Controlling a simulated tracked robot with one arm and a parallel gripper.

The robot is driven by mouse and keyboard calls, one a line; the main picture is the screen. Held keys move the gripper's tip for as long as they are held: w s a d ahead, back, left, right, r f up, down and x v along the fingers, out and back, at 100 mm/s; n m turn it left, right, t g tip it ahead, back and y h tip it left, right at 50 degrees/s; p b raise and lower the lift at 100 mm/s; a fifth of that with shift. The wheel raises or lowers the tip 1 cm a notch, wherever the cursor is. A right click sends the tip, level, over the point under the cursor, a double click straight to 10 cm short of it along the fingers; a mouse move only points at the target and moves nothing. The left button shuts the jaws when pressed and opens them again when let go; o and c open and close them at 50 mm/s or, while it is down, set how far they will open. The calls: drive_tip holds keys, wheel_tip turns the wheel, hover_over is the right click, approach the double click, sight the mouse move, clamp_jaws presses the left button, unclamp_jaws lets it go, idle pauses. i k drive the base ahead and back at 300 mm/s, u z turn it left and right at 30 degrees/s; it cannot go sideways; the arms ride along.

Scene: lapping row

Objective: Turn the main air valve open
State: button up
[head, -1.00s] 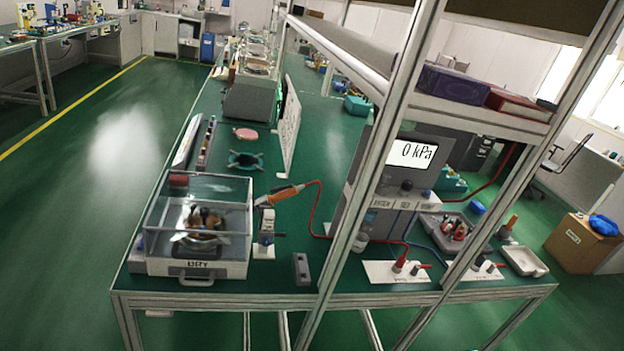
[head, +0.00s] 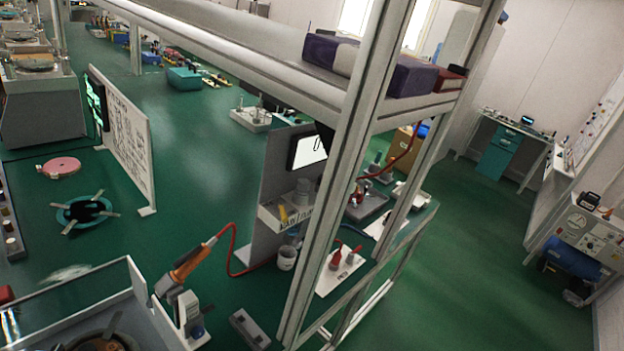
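I cannot make out a part that is clearly the main air valve. At the right edge of the head view, a light panel (head: 592,233) carries a round gauge and several small dark fittings, too small to tell apart. A blue tank (head: 572,258) sits under it. On the bench, a white plate (head: 340,268) holds red and grey fittings beside a post. My gripper is not in view.
A green bench (head: 205,160) with a metal frame and overhead shelf (head: 250,45) fills the left and middle. An orange-handled tool (head: 190,263) with a red hose leans there. Green floor (head: 470,265) is open between the bench and the right wall. A teal-fronted desk (head: 503,150) stands at the back.

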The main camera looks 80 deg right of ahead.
sight(280, 209)
drive_tip(key=z, duration=0.35)
drive_tip(key=i, duration=0.65)
drive_tip(key=z, duration=0.35)
drive_tip(key=k, duration=0.85)
drive_tip(key=z, duration=0.2)
drive_tip(key=i, duration=0.85)
drive_tip(key=u, duration=0.15)
